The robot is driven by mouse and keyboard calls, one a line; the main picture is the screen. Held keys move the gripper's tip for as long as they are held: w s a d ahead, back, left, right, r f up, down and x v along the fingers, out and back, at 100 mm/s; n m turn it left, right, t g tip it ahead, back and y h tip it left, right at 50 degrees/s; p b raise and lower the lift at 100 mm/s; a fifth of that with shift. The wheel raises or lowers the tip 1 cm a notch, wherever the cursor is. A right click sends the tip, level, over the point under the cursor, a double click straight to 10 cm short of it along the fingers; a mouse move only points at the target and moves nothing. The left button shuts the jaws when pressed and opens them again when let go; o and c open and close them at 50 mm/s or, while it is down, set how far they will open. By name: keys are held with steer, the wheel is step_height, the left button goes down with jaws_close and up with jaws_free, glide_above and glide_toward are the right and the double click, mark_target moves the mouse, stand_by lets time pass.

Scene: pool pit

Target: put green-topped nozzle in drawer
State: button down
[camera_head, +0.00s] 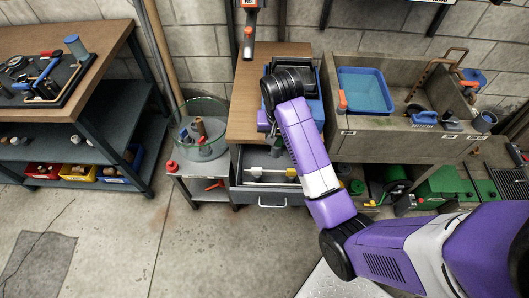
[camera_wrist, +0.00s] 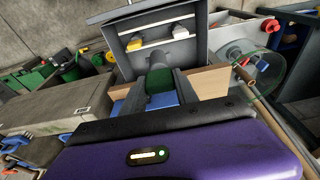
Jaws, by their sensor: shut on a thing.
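The green-topped nozzle (camera_wrist: 160,84) is between the fingers of my gripper (camera_wrist: 160,92) in the wrist view; its dark green part sits at the fingers and a grey part sticks out beyond them. My gripper is shut on it. The drawer (camera_head: 265,201) is pulled open under the wooden-topped cabinet in the head view; it also shows in the wrist view (camera_wrist: 190,24), just beyond the nozzle. Pale and yellow pieces lie inside the drawer. In the head view my arm hides most of the gripper and the nozzle, over the cabinet top.
A blue basin (camera_head: 365,92) sits in the stone sink unit on the right. A round glass tank (camera_head: 201,130) stands on a low stand left of the drawer. A workbench (camera_head: 75,42) is at far left. The floor in front of the drawer is clear.

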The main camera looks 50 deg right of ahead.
mark_target(257, 175)
step_height(257, 175, down, 20)
steer(key=shift+w, duration=0.25)
stand_by(0.3)
steer(key=shift+f, duration=0.1)
steer(key=c, duration=1.3)
jaws_free()
steer(key=shift+o, duration=0.5)
